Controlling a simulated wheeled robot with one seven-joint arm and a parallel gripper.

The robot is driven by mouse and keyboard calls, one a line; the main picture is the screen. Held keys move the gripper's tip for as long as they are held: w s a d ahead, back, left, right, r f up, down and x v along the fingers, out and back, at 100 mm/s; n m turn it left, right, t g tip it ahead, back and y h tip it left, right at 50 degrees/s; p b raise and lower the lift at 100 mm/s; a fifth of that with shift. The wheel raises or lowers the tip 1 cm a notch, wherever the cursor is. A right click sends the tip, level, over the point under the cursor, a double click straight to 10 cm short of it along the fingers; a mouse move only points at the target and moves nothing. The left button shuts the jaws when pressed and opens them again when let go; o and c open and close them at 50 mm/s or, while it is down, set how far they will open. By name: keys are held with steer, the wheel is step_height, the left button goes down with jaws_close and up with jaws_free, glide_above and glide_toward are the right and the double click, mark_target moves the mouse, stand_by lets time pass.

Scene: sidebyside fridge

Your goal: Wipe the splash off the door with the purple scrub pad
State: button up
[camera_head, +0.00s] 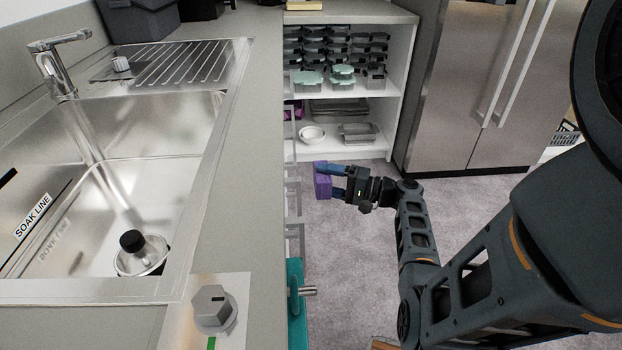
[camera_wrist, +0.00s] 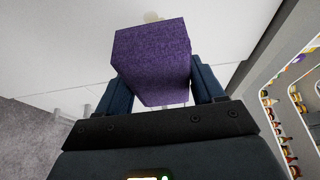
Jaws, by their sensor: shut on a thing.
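The purple scrub pad (camera_head: 322,186) is between the two blue fingers of my gripper (camera_head: 336,182), which is shut on it. In the head view they are beside the counter's front edge, above the grey floor. The pad also fills the middle of the wrist view (camera_wrist: 152,52), with a finger on either side. A broad white surface (camera_wrist: 60,55) lies behind it there; I cannot tell whether it is the door. A small pale beige patch (camera_wrist: 152,17) shows just past the pad's top edge, partly hidden by it. I cannot tell if the pad touches that surface.
The counter (camera_head: 228,200) with its steel sink (camera_head: 165,120) lies on the left. An open shelf unit (camera_head: 398,100) with containers and a bowl (camera_head: 312,134) stands behind my gripper. A steel fridge (camera_head: 470,90) is at the back right. Shelves with bottles (camera_wrist: 282,140) show in the wrist view.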

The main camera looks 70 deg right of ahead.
steer(key=shift+w, duration=0.1)
steer(key=w+a, duration=0.2)
steer(key=w, duration=0.4)
steer(key=shift+a, duration=0.35)
steer(key=shift+w+a, duration=0.2)
steer(key=shift+w, duration=0.3)
steer(key=shift+w+a, duration=0.2)
steer(key=shift+w, duration=0.3)
stand_by(0.8)
steer(key=d+b, duration=0.1)
steer(key=w+d, duration=0.1)
steer(key=d+b, duration=0.1)
steer(key=shift+w+d+b, duration=0.25)
steer(key=shift+w+b, duration=0.1)
